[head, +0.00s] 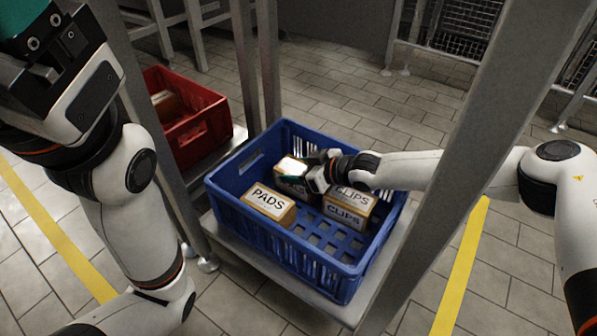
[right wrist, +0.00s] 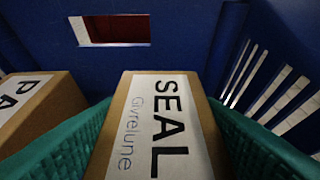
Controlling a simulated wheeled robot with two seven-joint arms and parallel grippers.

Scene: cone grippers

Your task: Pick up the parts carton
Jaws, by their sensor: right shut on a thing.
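My right gripper (head: 303,176) reaches into the blue crate (head: 285,258) and is shut on a brown carton (head: 291,166) near the crate's back. In the right wrist view this carton (right wrist: 168,135) has a white label reading "SEAL" and "Givrelune". Green finger pads press on both its sides. I cannot tell whether it is clear of the crate floor. My arm and gripper hide part of it in the head view. My left gripper (head: 30,30) is at the top left, partly cut off, away from the crate; its jaw opening does not show.
In the crate, a PADS carton (head: 268,204) lies front left and CLIPS cartons (head: 346,212) lie at the right. A red crate (head: 196,127) stands behind left. A metal post (head: 470,150) rises at the crate's right. Crate floor shows bare near the front.

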